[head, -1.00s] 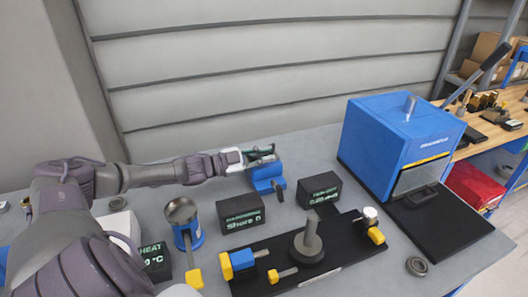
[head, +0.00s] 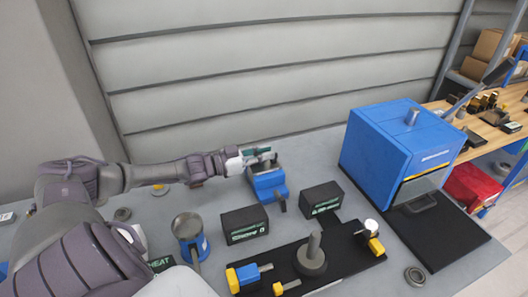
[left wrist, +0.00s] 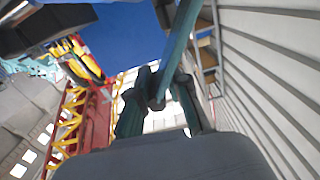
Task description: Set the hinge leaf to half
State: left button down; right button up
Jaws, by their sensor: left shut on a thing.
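A blue fixture (head: 269,184) with a dark lever on its right side stands on the grey bench, near the middle of the head view. My left gripper (head: 264,157) is at its top, reaching in from the left. It is shut on a small grey upright part there, which looks like the hinge leaf; the fingers hide much of it, so its angle is hard to read. In the left wrist view the dark fingers (left wrist: 157,92) come together around a small dark piece. My right gripper is out of view.
Two black display boxes (head: 244,225) (head: 320,198) stand in front of the fixture. A black board (head: 340,252) with a grey post lies at the front. A blue oven-like box (head: 392,150) stands at the right. A ribbed wall (head: 270,60) is behind.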

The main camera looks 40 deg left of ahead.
pick_arm(q)
jog(key=shift+s+f, duration=0.1)
jog(key=shift+f, duration=0.15)
jog(key=c, duration=1.3)
grip_release()
jog(key=shift+o, duration=0.9)
jog(key=shift+r, duration=0.15)
jog(key=v, duration=1.2)
